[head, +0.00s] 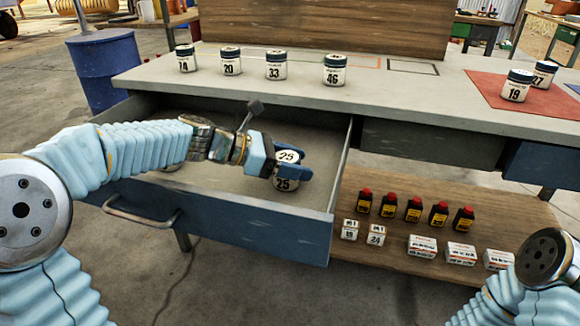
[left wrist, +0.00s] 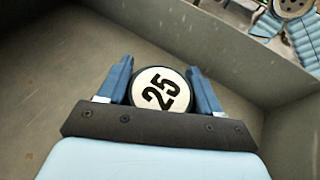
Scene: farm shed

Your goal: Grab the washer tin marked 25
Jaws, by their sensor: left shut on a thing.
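The washer tin marked 25 (head: 286,184) stands in the open drawer (head: 230,228), near its right end. Its lid with a white disc reading 25 shows in the left wrist view (left wrist: 161,91). My left gripper (head: 289,168) reaches into the drawer and is shut on the tin, with one blue finger on each side of it, as the left wrist view also shows (left wrist: 161,86). The tin looks upright; I cannot tell whether its base touches the drawer floor. My right gripper is out of view; only part of my right arm shows at lower right.
Tins marked 20 (head: 231,64), 33 (head: 276,68) and 46 (head: 334,72) stand on the bench top (head: 420,105), with another at left. Tins 19 (head: 516,88) and 27 (head: 543,74) are on a red mat (head: 487,88). Bottles and boxes fill the lower shelf (head: 400,212).

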